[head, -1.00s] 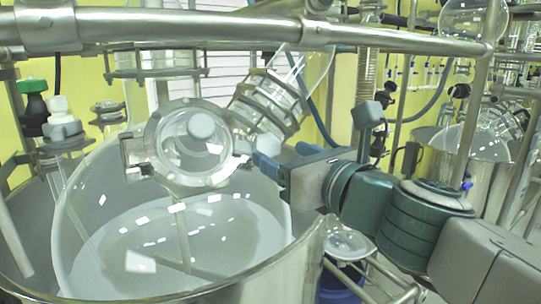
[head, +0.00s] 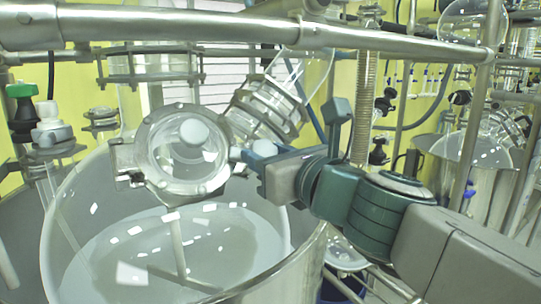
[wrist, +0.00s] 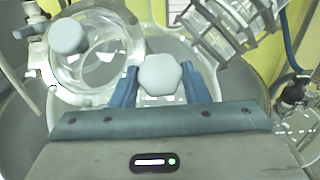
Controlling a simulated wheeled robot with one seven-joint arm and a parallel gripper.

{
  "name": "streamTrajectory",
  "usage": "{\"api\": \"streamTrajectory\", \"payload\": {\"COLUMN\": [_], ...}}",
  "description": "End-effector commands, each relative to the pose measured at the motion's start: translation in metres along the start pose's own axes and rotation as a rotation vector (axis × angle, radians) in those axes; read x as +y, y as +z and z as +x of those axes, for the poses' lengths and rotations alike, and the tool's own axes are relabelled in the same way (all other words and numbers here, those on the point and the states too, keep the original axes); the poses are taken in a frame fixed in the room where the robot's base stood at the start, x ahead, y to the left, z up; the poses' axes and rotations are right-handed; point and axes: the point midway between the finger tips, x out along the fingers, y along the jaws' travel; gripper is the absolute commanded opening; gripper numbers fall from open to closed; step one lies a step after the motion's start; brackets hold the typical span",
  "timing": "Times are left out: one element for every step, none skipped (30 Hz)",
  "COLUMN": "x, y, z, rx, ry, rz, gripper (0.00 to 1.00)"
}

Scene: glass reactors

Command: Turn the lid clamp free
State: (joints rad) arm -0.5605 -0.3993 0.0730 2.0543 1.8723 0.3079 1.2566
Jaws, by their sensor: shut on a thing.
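The lid clamp is a pale metal ring (head: 150,178) around the round glass lid (head: 178,160) of a port on the large glass reactor vessel (head: 70,235). It also shows at the upper left of the wrist view (wrist: 130,72). A light grey faceted clamp knob (wrist: 158,75) sits at the ring's right side. My gripper (head: 242,155) reaches in from the right. In the wrist view its blue fingers (wrist: 158,82) stand on both sides of the knob, shut on it.
A thick metal rail (head: 200,28) crosses above the vessel. A clamped glass neck (head: 268,110) rises close behind my gripper. Fittings with green and white caps (head: 48,125) stand at the left. Another metal pot (head: 480,170) stands at the far right.

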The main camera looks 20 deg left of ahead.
Motion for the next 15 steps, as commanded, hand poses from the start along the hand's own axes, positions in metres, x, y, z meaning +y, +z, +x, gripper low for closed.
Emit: {"api": "streamTrajectory", "payload": {"x": [0.0007, 0.0006, 0.0005, 0.0004, 0.0002, -0.0001, -0.0002, -0.0008, -0.0012, -0.0016, -0.0017, -0.0019, -0.0024, -0.0030, -0.0034], "y": [-0.0004, -0.0004, -0.0005, -0.0005, -0.0005, -0.0005, -0.0005, -0.0006, -0.0007, -0.0008, -0.0011, -0.0013, -0.0014, -0.0013, -0.0010], "z": [0.0002, 0.0001, 0.0001, 0.0001, 0.0001, 0.0002, 0.0002, 0.0002, 0.0002, 0.0003, 0.0004, 0.0005, 0.0005, 0.0005, 0.0005], "rx": [0.000, 0.000, 0.000, 0.000, 0.000, 0.000, 0.001, 0.001, 0.001, 0.001, 0.002, 0.002, 0.002, 0.002, 0.001], "ry": [0.005, 0.008, 0.013, 0.018, 0.023, 0.033, 0.042, 0.050, 0.064, 0.076, 0.089, 0.109, 0.124, 0.139, 0.161], "rz": [-0.002, -0.006, -0.012, -0.018, -0.025, -0.036, -0.046, -0.057, -0.075, -0.088, -0.105, -0.127, -0.145, -0.164, -0.190], "gripper": [0.18, 0.18, 0.18, 0.18, 0.18, 0.18, 0.18, 0.18, 0.18, 0.18, 0.18, 0.18, 0.18, 0.18, 0.18]}}
